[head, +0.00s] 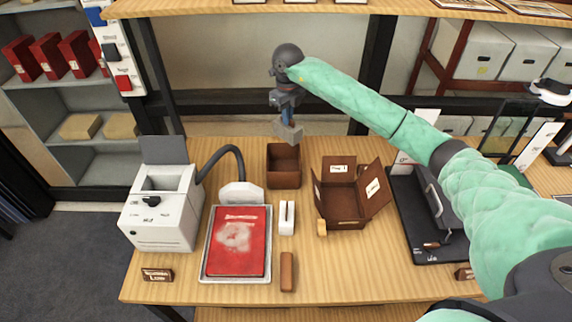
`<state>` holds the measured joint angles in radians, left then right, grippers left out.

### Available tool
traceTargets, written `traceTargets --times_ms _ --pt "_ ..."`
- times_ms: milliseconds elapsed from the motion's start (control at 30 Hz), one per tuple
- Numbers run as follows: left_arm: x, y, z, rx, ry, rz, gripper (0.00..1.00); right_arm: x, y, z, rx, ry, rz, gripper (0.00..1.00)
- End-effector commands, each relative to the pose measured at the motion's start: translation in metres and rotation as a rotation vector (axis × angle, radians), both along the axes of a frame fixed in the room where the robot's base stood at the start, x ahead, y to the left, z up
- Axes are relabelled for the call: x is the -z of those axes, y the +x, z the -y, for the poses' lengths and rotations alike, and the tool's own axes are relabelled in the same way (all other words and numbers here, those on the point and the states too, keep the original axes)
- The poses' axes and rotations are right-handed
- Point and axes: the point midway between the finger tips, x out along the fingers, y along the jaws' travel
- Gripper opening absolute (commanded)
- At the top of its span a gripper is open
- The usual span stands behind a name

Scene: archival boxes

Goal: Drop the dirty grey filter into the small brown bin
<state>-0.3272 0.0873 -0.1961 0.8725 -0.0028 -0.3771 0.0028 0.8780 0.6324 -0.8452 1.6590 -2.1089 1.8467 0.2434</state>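My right gripper (288,118) hangs pointing down at the upper middle, over the far side of the table. It appears shut on a small light-grey block, which looks like the dirty grey filter (291,134); the fingers partly cover it. The small brown bin (284,178) stands open on the table just below the gripper in the picture. The grey block is above the bin's back rim and apart from it. My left gripper is not in view.
A white machine (160,222) with a dark hose (225,151) stands at left. A red book (238,240) lies in a tray. A brown open box (345,205) stands right of the bin, with a black stand (425,235) beyond. A shelf edge (300,10) runs above.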

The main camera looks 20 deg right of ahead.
Motion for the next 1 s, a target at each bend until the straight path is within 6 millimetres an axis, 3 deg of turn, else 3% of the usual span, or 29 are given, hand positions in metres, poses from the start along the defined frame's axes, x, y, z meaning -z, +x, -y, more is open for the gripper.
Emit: traceTargets --times_ms 500,867,1000 --pt "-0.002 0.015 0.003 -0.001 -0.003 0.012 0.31 0.049 0.000 0.000 -0.002 0.001 0.000 0.00" --pt "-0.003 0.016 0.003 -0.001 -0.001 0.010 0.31 0.055 0.000 0.000 -0.003 0.000 0.000 0.00" --pt "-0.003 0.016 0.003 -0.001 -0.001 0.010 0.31 0.055 0.000 0.000 -0.003 0.000 0.000 0.26"
